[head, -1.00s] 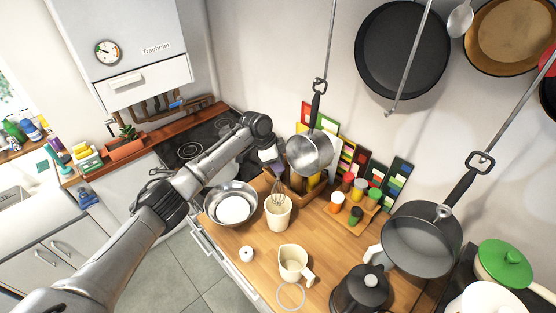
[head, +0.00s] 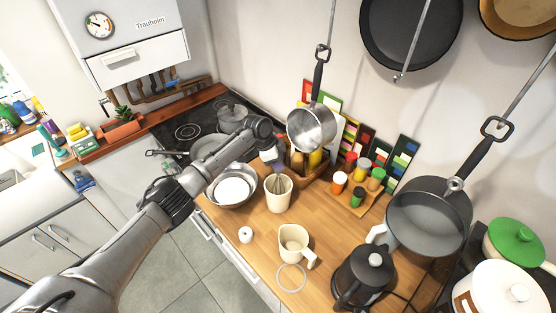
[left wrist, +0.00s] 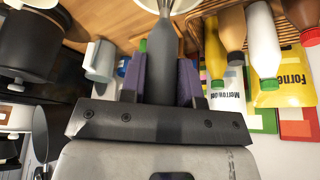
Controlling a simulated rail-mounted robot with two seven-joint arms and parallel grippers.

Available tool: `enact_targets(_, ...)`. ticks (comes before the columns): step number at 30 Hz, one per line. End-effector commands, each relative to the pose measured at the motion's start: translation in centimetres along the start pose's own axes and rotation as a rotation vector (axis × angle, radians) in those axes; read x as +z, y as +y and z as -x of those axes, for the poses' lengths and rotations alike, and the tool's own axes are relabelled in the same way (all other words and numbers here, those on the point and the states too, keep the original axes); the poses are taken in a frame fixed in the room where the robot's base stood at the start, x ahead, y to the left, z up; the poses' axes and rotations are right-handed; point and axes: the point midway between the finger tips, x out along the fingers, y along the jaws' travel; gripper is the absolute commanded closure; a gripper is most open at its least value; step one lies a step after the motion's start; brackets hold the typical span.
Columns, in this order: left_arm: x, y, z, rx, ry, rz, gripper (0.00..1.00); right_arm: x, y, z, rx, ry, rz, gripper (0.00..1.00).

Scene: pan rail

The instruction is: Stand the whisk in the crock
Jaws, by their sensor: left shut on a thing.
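The cream crock (head: 278,199) stands upright on the wooden counter. The whisk's wire loops (head: 278,182) show in its mouth, partly below the rim. My left gripper (head: 272,158) is above and slightly behind the crock. In the left wrist view my left gripper (left wrist: 162,78) is shut on the whisk's dark grey handle (left wrist: 163,55), between purple finger pads. The crock's rim (left wrist: 186,6) shows at the top edge there. The bottom of the whisk is hidden inside the crock. My right gripper is not in view.
A metal bowl (head: 248,190) stands close left of the crock. A hanging saucepan (head: 312,128) and a wooden holder with bottles are close behind. A cream jug (head: 293,243), a white lid-like knob (head: 245,235) and spice jars (head: 357,197) stand nearby.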

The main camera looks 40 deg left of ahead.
Motion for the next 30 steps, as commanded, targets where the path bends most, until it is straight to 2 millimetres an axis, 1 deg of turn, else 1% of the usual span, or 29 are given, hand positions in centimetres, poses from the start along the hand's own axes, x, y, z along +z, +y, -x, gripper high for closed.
enact_targets(14, 0.1, 0.0, -0.1, 0.000, 0.000, 0.000, 1.00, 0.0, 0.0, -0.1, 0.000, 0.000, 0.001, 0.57)
enact_targets(30, 0.8, 0.0, -1.9, 0.000, 0.000, 0.001, 1.00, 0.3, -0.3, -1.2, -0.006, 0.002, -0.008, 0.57)
